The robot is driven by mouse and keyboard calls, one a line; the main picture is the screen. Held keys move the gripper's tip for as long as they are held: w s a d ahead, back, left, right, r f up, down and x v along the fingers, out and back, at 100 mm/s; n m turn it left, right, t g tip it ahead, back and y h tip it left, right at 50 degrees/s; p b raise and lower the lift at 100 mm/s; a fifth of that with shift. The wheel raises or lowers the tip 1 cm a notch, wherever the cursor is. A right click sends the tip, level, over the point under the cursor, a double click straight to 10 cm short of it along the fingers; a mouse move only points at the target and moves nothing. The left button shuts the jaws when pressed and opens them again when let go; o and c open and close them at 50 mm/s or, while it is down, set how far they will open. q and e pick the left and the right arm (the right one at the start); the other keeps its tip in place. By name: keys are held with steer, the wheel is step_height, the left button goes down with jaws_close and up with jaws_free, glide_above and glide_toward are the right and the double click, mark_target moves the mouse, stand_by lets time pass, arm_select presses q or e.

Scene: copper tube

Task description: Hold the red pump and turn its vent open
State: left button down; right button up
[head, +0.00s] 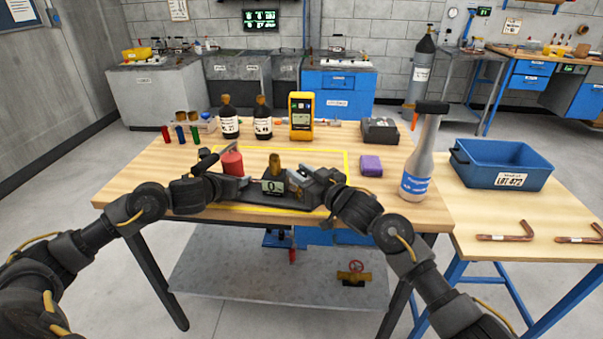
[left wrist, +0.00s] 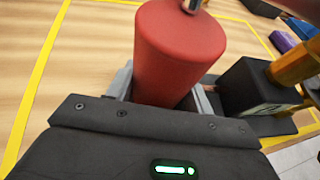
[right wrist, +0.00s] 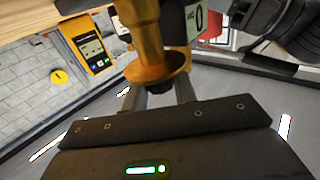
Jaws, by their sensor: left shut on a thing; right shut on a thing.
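The red pump, a red cylinder with a small metal tip on top (head: 232,163), stands on the left end of a dark base (head: 262,197) on the workbench. It fills the middle of the left wrist view (left wrist: 178,50). My left gripper (head: 226,180) is shut on its lower body, one finger on each side. A black block with a "0" display (head: 273,187) sits to its right, with a brass fitting (head: 275,162) above. In the right wrist view, my right gripper (right wrist: 157,92) is shut on the end of a brass fitting (right wrist: 152,60), by its flange; the contact is partly hidden.
Two dark bottles (head: 229,120) and a yellow meter (head: 301,115) stand behind. A blue bin (head: 500,165) is on the side table. Yellow tape (head: 346,165) outlines the work area.

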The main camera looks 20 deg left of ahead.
steer(key=shift+m+t+h, duration=1.1)
steer(key=shift+m+t, duration=0.2)
steer(key=shift+t, duration=0.4)
steer(key=o, duration=0.9)
steer(key=shift+o, duration=0.2)
steer(key=shift+d, duration=0.15)
steer(key=v, duration=1.1)
steer(key=shift+s+d, duration=0.25)
steer(key=shift+d, duration=0.05)
